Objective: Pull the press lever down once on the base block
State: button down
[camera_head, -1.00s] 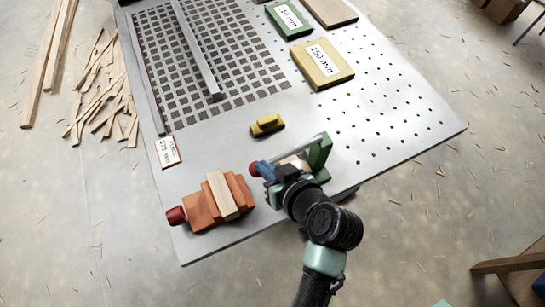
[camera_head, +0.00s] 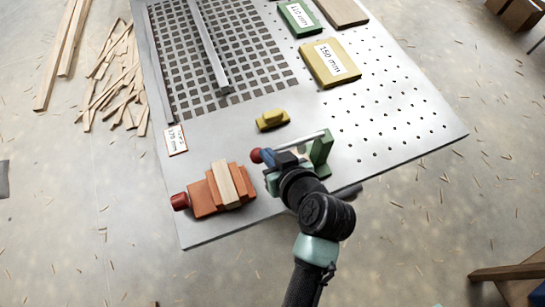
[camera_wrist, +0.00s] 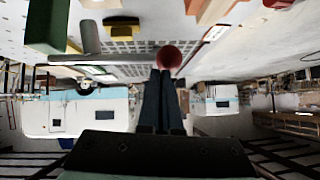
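The press has a green upright (camera_head: 321,150), a pale metal lever rod (camera_head: 302,139) and a red ball knob (camera_head: 256,155) at the rod's left end. The rod slopes slightly down toward the knob. My gripper (camera_head: 274,161) is close beside the knob and hides much of the press base. In the wrist view, my gripper's two dark fingers (camera_wrist: 161,75) are together with nothing between them. The red knob (camera_wrist: 169,57) shows at their tips; I cannot tell if they touch. The green upright (camera_wrist: 48,25) is at upper left.
An orange clamp-like block (camera_head: 204,198) with a wooden strip and red knob lies left of the press. A small yellow block (camera_head: 272,119) lies behind. Yellow (camera_head: 330,62) and green (camera_head: 299,18) labelled plates lie farther back on the grey perforated table (camera_head: 400,120).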

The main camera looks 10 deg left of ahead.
jog(key=b+v, duration=0.3)
jog(key=v, duration=0.7)
jog(key=shift+w+d+r, duration=0.15)
jog(key=shift+d, duration=0.05)
dwell(0.3)
